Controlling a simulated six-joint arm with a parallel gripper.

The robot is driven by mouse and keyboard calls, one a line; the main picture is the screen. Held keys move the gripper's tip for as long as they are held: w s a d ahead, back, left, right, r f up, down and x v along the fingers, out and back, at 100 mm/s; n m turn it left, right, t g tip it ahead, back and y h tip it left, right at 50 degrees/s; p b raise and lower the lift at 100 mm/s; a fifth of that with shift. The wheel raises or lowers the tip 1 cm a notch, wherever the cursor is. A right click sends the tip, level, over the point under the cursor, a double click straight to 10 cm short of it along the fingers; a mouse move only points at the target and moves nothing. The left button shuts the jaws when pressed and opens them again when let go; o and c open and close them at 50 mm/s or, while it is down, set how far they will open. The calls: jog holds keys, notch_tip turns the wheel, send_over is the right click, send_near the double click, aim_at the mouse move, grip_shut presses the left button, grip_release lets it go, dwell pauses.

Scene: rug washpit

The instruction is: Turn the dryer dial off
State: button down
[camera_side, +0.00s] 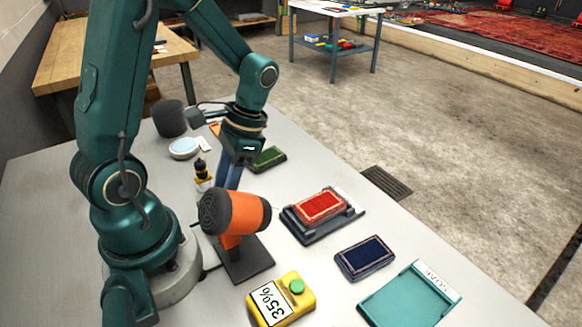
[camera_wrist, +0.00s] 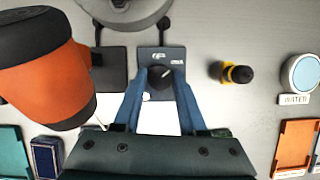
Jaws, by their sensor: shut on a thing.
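The dryer (camera_side: 236,213) is orange with a dark grille and stands on a black base. It also shows in the wrist view (camera_wrist: 45,78) at the left. The dryer dial (camera_wrist: 160,77) is a round black knob with a pale pointer mark on a dark blue-grey plate (camera_wrist: 150,56). My gripper (camera_wrist: 161,74) has its blue fingers on both sides of the knob and is shut on it. The pointer slants toward the upper right of the wrist view. In the side view my gripper (camera_side: 229,188) reaches down behind the dryer, which hides the dial.
A water dish (camera_wrist: 300,73) is farther right. A yellow 35% container (camera_side: 281,299), a red rug sample (camera_side: 320,206) and a blue one (camera_side: 364,257) lie on the table.

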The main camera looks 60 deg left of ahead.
jog(key=n+h, duration=0.1)
jog(key=n, duration=0.2)
jog(key=n+h, duration=0.1)
jog(key=n, duration=0.1)
jog(key=shift+a+n, duration=0.2)
jog(key=shift+n, duration=0.2)
jog(key=shift+n+t+h, duration=0.35)
jog(key=shift+n+h, duration=0.05)
jog(key=shift+n, duration=0.7)
jog(key=shift+n+t+h, duration=0.35)
jog(key=shift+n+h, duration=0.05)
jog(key=shift+n, duration=0.7)
jog(key=shift+c, duration=2.3)
grip_release()
jog(key=shift+s, duration=0.1)
jog(key=shift+a+r, duration=0.1)
jog(key=shift+v, duration=2.5)
